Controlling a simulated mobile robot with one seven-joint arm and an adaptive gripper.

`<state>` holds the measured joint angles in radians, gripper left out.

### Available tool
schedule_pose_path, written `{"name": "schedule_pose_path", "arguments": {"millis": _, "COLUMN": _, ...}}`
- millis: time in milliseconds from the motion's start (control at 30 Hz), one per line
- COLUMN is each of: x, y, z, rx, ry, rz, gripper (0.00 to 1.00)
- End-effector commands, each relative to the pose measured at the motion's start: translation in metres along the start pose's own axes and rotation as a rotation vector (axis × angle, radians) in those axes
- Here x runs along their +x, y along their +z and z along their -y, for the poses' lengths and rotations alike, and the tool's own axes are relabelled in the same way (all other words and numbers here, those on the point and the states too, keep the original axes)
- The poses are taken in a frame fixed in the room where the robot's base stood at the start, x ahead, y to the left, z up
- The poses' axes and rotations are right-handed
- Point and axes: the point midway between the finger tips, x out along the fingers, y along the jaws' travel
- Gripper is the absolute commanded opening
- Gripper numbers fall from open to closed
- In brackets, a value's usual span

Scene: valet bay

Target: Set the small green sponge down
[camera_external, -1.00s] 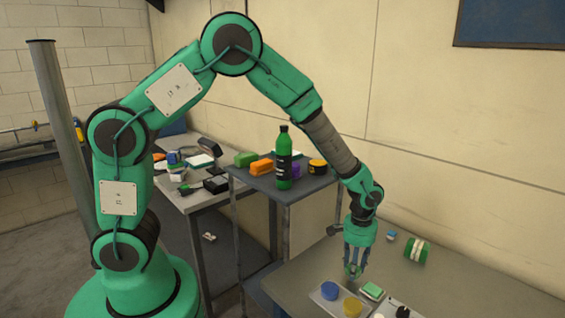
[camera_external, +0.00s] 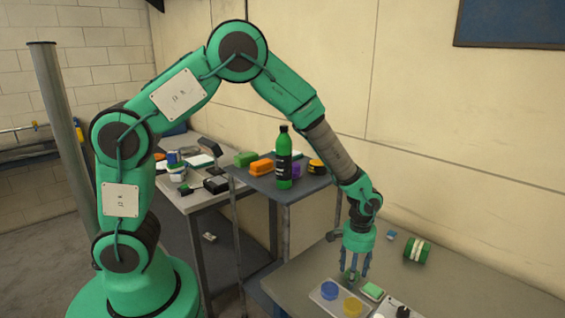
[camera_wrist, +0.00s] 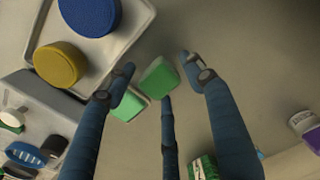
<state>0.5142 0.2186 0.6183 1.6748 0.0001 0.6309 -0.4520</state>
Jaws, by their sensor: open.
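My gripper (camera_external: 356,274) points down over the bench, its blue fingers spread. In the wrist view, a small green sponge (camera_wrist: 160,78) with a pale side lies between the fingertips, with a gap to the left and right fingers. In the external view it is mostly hidden by the fingers, and I cannot tell whether it touches the bench. A second green and white block (camera_wrist: 129,106) shows partly behind it in the wrist view; a green block (camera_external: 373,291) also lies right of the tray in the external view.
A pale tray (camera_external: 322,302) holds a blue round item (camera_external: 329,291) and a yellow one (camera_external: 353,307). A green and white roll (camera_external: 417,251) and a small blue item (camera_external: 391,235) lie farther back. A green bottle (camera_external: 284,160) stands on the side table. The bench at right is mostly clear.

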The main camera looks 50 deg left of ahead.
Motion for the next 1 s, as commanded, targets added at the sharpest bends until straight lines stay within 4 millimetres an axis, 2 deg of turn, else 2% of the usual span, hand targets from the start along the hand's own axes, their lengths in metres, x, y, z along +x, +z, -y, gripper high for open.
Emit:
{"name": "schedule_pose_path", "arguments": {"millis": 167, "x": -0.004, "y": 0.0, "z": 0.0, "rx": 0.0, "ry": 0.0, "rz": 0.0, "gripper": 0.54}}
{"name": "schedule_pose_path", "arguments": {"millis": 367, "x": -0.02, "y": -0.001, "z": 0.0, "rx": 0.0, "ry": 0.001, "rz": -0.003, "gripper": 0.54}}
{"name": "schedule_pose_path", "arguments": {"millis": 800, "x": -0.089, "y": -0.001, "z": 0.0, "rx": 0.0, "ry": 0.001, "rz": -0.002, "gripper": 0.54}}
{"name": "schedule_pose_path", "arguments": {"millis": 1000, "x": -0.112, "y": 0.0, "z": 0.0, "rx": 0.0, "ry": 0.0, "rz": -0.001, "gripper": 0.54}}
